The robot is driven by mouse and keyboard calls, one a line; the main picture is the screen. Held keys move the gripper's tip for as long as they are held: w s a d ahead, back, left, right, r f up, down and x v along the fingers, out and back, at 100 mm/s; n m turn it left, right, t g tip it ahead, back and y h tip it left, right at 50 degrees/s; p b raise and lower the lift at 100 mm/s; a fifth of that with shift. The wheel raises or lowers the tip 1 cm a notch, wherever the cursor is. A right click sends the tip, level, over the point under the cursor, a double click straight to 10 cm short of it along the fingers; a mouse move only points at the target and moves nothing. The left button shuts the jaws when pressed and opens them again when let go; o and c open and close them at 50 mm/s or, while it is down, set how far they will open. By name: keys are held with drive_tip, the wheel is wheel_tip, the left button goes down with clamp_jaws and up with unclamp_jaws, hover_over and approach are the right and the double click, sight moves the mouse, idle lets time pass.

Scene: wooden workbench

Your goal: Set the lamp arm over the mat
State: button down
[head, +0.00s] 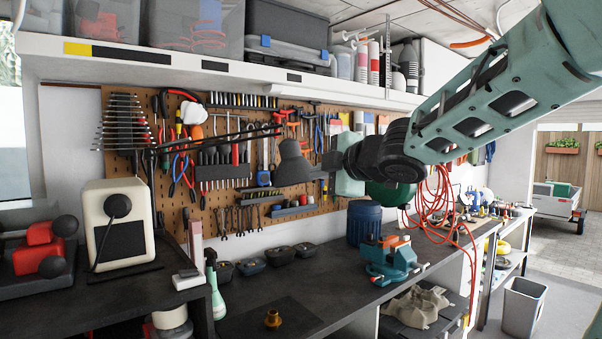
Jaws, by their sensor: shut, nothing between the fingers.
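The desk lamp has a dark upright post at the left and a thin double-bar arm (215,139) reaching right in front of the pegboard. Its grey cone-shaped head (293,165) hangs at the arm's right end. The dark mat (245,322) lies on the bench at the lower middle, below and slightly left of the lamp head. A small brass piece (273,319) stands on it. My gripper (326,170) is shut and empty, just right of the lamp head. Its fingertips overlap the head's right edge in the picture; I cannot tell whether they touch.
A cream speaker-like box (121,225) and a red-and-black item (40,250) stand at the left. A green bottle (215,290) is left of the mat. A teal vise (390,258) and a blue drum (363,222) are to the right. Small dark bowls line the wall.

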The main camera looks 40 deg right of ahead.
drive_tip(key=b, duration=0.4)
approach(292, 181)
drive_tip(key=w+a, duration=0.3)
drive_tip(key=shift+w+d+f, duration=0.3)
drive_tip(key=shift+w+d, duration=0.05)
drive_tip(key=shift+w, duration=0.15)
drive_tip(key=shift+w+d+f, duration=0.3)
drive_tip(key=shift+w+d, duration=0.05)
drive_tip(key=shift+w, duration=0.15)
drive_tip(key=shift+w+d+f+p, duration=0.3)
drive_tip(key=shift+w+d+p, duration=0.15)
drive_tip(key=shift+w+d, duration=0.1)
drive_tip(key=shift+w+d+r, duration=0.1)
drive_tip(key=shift+d, duration=0.2)
drive_tip(key=w+d+p, duration=0.1)
drive_tip(key=d, duration=0.1)
drive_tip(key=w+d+p, duration=0.1)
drive_tip(key=d+p, duration=0.1)
drive_tip(key=w+d+p, duration=0.1)
drive_tip(key=w+d, duration=0.1)
drive_tip(key=d, duration=0.1)
drive_tip(key=shift+w+d+p, duration=0.25)
drive_tip(key=shift+d+p, duration=0.05)
drive_tip(key=shift+d, duration=0.05)
